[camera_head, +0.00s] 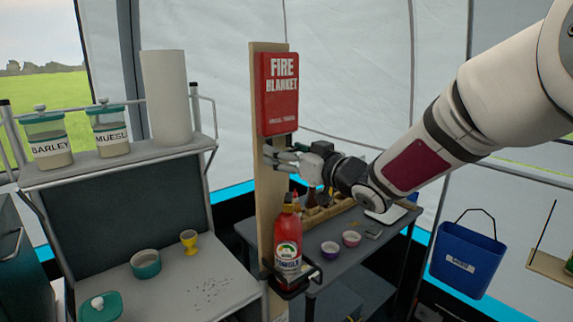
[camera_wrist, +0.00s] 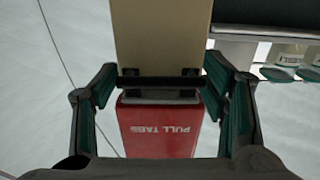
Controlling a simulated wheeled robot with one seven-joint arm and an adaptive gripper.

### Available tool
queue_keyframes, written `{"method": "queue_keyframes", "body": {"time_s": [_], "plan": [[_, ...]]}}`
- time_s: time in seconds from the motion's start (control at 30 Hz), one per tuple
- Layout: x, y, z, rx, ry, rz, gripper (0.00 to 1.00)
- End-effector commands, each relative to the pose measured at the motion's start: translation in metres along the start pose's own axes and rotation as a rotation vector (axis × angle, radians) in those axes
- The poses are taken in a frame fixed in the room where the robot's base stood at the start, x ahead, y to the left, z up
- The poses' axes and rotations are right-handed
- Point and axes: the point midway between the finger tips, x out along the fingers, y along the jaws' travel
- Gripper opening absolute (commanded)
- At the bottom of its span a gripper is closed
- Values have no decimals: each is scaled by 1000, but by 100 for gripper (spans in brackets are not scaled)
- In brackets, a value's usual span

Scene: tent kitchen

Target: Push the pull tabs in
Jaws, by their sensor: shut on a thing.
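The red fire blanket case (camera_head: 280,112) is mounted on an upright wooden board (camera_head: 265,215). In the wrist view the case (camera_wrist: 160,145) appears upside down, with PULL TABS printed near its lower end. The black pull tabs (camera_wrist: 160,82) show as a dark bar across that end, against the board. My gripper (camera_head: 272,157) is just below the case. Its fingers (camera_wrist: 161,80) are on both sides of the pull tabs and shut on them. In the head view the tabs are hidden or too small to make out.
A red bottle (camera_head: 288,248) stands in a black holder on the board below my gripper. A shelf (camera_head: 130,158) with jars and a paper roll is to the left. A grey table (camera_head: 325,268) with small bowls is behind, and a blue bucket (camera_head: 466,262) hangs at right.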

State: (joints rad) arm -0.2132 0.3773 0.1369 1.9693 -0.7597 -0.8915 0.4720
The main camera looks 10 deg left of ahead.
Motion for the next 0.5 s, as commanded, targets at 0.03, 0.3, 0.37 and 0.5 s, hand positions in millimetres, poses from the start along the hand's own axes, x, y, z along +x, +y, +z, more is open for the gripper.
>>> {"method": "queue_keyframes", "body": {"time_s": [0.03, 0.3, 0.37, 0.5], "plan": [[1, -1, -8, 2, 14, -2, 16], [2, -2, -10, 2, 20, -3, 75], [2, -1, -10, 1, 19, -3, 88], [1, -1, -7, 2, 14, -2, 88]]}}
